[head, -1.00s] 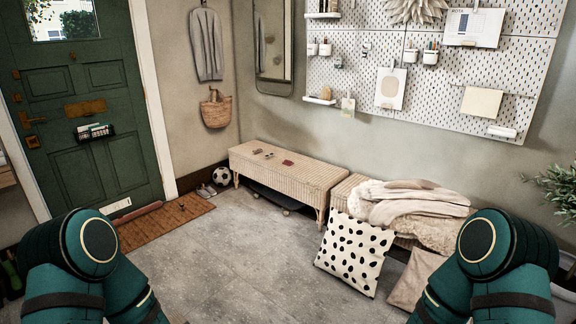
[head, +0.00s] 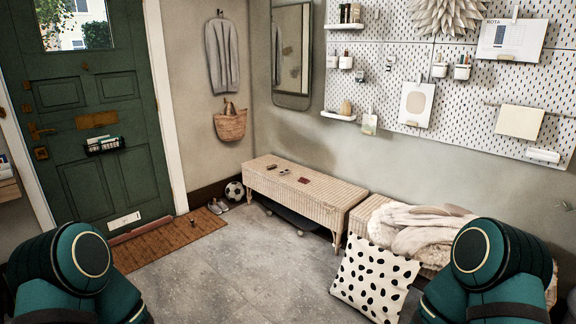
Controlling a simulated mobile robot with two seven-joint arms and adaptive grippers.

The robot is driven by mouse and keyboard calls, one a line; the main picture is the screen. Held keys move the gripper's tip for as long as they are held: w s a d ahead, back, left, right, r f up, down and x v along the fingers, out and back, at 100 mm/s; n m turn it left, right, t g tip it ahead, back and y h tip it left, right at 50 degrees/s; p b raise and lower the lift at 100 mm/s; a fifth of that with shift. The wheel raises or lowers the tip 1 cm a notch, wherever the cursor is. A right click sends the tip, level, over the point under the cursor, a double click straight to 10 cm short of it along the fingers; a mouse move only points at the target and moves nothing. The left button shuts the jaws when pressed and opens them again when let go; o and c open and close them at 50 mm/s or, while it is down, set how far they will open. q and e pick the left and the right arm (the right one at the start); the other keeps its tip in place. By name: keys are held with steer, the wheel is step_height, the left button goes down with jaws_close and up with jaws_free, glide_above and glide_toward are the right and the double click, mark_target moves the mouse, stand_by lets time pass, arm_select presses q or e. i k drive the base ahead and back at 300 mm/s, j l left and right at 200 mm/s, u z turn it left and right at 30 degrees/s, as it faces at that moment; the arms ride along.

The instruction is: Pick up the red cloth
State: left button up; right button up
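A small dark red item (head: 304,180), perhaps the red cloth, lies on top of the left wicker bench (head: 335,199). It is too small to tell its folds or material. Two other small items (head: 284,171) lie on the bench to its left. Both my teal arms show at the bottom left and bottom right, well apart from the bench. Neither of my grippers is in the picture.
Grey floor (head: 225,270) is open in front of the bench. A spotted cushion (head: 375,283) leans against the right bench, which carries a pale blanket (head: 415,225). A football (head: 234,191), shoes (head: 217,206) and a doormat (head: 165,240) lie near the green door (head: 95,160).

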mark_target(305, 181)
steer(key=i+l+u, duration=0.1)
steer(key=i, duration=1.4)
steer(key=i+u, duration=0.3)
steer(key=i, duration=0.4)
steer(key=i+l+u, duration=0.1)
steer(key=i+u, duration=0.25)
steer(key=i, duration=0.3)
steer(key=i+j, duration=0.1)
steer(key=i, duration=0.6)
steer(key=i+z, duration=0.15)
steer(key=i, duration=0.5)
steer(key=i+l+z, duration=0.1)
steer(key=i+z, duration=0.25)
steer(key=i, duration=0.15)
steer(key=i+z, duration=0.35)
steer(key=i+j+z, duration=0.2)
steer(key=i+z, duration=0.15)
steer(key=i, duration=0.25)
